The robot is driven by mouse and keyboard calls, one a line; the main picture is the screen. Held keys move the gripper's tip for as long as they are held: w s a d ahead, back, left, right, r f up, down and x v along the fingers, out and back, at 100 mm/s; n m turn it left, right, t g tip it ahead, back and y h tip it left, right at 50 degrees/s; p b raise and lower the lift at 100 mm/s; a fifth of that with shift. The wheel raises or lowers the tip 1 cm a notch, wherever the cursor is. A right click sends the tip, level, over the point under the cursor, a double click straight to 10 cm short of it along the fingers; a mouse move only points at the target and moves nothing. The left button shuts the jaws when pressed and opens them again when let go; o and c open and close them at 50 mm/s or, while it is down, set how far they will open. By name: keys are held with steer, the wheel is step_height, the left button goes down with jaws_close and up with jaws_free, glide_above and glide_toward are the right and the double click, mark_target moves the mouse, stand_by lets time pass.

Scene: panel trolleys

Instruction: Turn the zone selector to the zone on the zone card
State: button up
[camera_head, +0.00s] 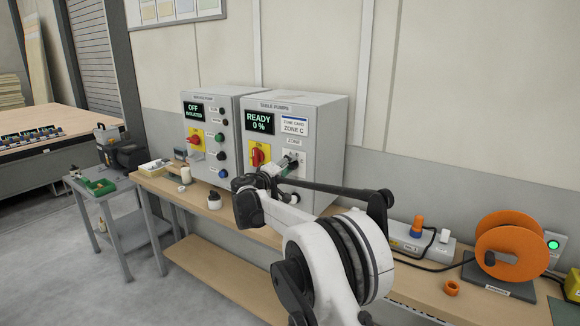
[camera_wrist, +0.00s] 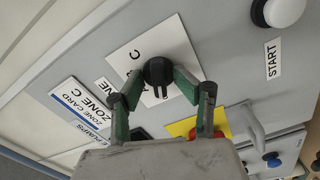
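The zone selector (camera_wrist: 157,72) is a black knob on a white plate marked ZONE, in the wrist view. In the head view my gripper (camera_head: 286,166) is at the cabinet front, covering the selector.
The TABLE PUMPS cabinet (camera_head: 325,125) shows READY 0 % and a red rotary switch (camera_head: 259,155) on yellow. A second cabinet (camera_head: 232,105) stands left of it, showing OFF ISOLATED. An orange reel (camera_head: 511,243) stands at the bench's right. A white START button (camera_wrist: 283,10) is near the knob.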

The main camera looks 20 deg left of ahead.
steer(key=shift+d, duration=0.1)
steer(key=shift+d, duration=0.1)
steer(key=c, duration=0.7)
steer(key=shift+d+m+b, duration=0.1)
steer(key=shift+m+b, duration=0.7)
steer(key=shift+m, duration=1)
steer(key=shift+c, duration=0.4)
steer(key=shift+f+m+b, duration=0.15)
steer(key=shift+m+b, duration=0.15)
steer(key=shift+m, duration=0.2)
steer(key=shift+m+b, duration=0.35)
steer(key=shift+m, duration=0.85)
jaws_close()
